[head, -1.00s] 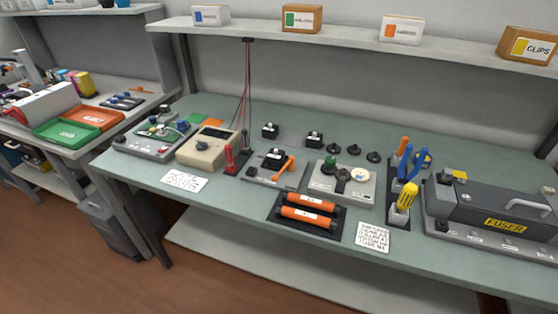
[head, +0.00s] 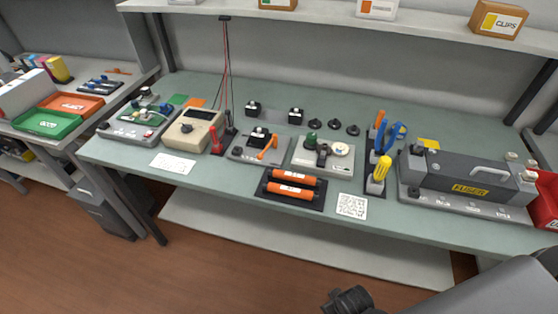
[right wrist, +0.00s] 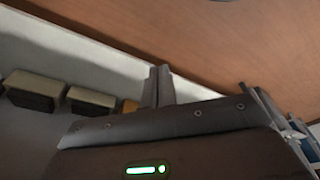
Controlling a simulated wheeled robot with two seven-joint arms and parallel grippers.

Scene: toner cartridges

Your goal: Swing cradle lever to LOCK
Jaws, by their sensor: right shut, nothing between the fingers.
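A grey base plate (head: 245,155) on the green bench holds a black block and an orange lever (head: 268,147), which slants up to the right. To its right, a second grey plate (head: 340,168) carries a green knob (head: 311,139), a dark lever (head: 323,154) and a pale round dial (head: 341,149). I cannot read a LOCK mark on either. My right gripper (head: 348,301) is at the bottom of the head view, in front of the bench and far from both plates. In the right wrist view its fingers (right wrist: 158,85) are together and empty. My left gripper is not in view.
Two orange cartridges (head: 294,184) lie in a black tray in front of the plates. A beige meter (head: 194,130) stands left; a tool holder with a yellow screwdriver (head: 381,170) and the grey fuser unit (head: 466,180) stand right. A shelf (head: 300,12) overhangs the back.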

